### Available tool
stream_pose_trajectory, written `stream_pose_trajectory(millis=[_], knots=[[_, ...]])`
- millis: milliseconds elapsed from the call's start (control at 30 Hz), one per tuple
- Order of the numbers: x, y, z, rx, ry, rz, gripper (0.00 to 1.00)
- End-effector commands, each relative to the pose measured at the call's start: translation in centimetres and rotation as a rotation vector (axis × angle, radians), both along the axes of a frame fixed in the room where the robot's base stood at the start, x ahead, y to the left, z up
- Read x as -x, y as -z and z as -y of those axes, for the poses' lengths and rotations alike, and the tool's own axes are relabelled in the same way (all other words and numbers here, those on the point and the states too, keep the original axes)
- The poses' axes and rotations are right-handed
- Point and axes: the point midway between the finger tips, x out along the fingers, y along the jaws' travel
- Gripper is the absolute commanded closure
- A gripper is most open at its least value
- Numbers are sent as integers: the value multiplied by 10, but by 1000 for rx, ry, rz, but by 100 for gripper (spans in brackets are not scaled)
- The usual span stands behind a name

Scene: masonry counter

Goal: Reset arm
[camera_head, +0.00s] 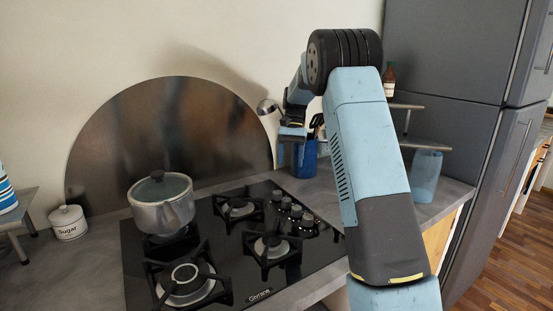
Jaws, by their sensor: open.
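My arm rises from the lower right of the head view, bends at a black joint near the top and reaches down to the left. My gripper (291,152) is at its end, small in the picture, open, with nothing visible in it. It appears in front of a blue utensil holder (305,160), hiding part of it. I cannot tell from this view whether it touches the holder.
A lidded grey pot (162,206) stands on the black gas hob (215,258). A white sugar jar (68,222) is to the left. A shelf (425,142) holding a bottle (389,80), a blue glass (426,176) and a grey fridge (445,55) are to the right.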

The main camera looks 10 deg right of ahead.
Motion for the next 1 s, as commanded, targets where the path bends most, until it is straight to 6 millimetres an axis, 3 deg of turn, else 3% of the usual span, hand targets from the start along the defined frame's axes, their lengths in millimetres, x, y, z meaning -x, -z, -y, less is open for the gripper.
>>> stream_pose_trajectory(millis=[267, 600, 1000], knots=[[37, -43, -5, 6, -36, 93, 38], [112, -99, -13, 26, -107, 253, 38], [207, -136, -22, 60, -199, 438, 38]])
